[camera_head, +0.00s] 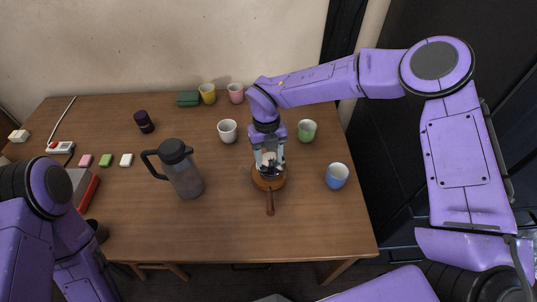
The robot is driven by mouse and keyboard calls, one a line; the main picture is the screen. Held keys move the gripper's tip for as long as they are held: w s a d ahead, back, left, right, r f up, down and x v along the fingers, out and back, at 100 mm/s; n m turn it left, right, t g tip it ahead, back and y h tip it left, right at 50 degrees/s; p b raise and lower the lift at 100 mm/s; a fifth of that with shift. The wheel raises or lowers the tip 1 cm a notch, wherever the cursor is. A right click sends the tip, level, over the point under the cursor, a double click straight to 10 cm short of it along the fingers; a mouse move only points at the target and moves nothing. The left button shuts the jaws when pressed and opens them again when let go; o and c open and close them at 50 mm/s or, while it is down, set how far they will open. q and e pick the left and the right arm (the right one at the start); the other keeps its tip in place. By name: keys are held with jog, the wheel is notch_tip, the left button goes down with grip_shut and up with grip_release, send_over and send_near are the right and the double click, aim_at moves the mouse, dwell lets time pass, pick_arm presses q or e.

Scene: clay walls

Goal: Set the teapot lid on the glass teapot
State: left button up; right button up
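My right gripper (268,165) points down over a round orange-brown vessel or base (262,184) with a brown handle (270,204) pointing toward the front edge. This may be the glass teapot, but the gripper covers most of it. Small pale and dark shapes show around the fingertips; I cannot tell whether they are the lid or the fingers, nor whether anything is gripped. My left arm (62,215) comes in at the lower left; its gripper is not seen.
A grey jug (187,182) with a black top and handle stands left of the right gripper. White (228,131), green (307,131), blue (337,176), yellow (208,94) and pink (236,93) cups surround it. A dark cylinder (144,122) and small blocks lie left. The wooden table's (235,235) front middle is clear.

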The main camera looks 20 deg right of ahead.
aim_at(267, 158)
notch_tip(267, 158, up, 10)
jog(key=w+b, duration=0.1)
jog(key=shift+w+r+b, duration=0.2)
jog(key=shift+w+b, duration=0.1)
jog(key=shift+w, duration=0.05)
dwell(0.4)
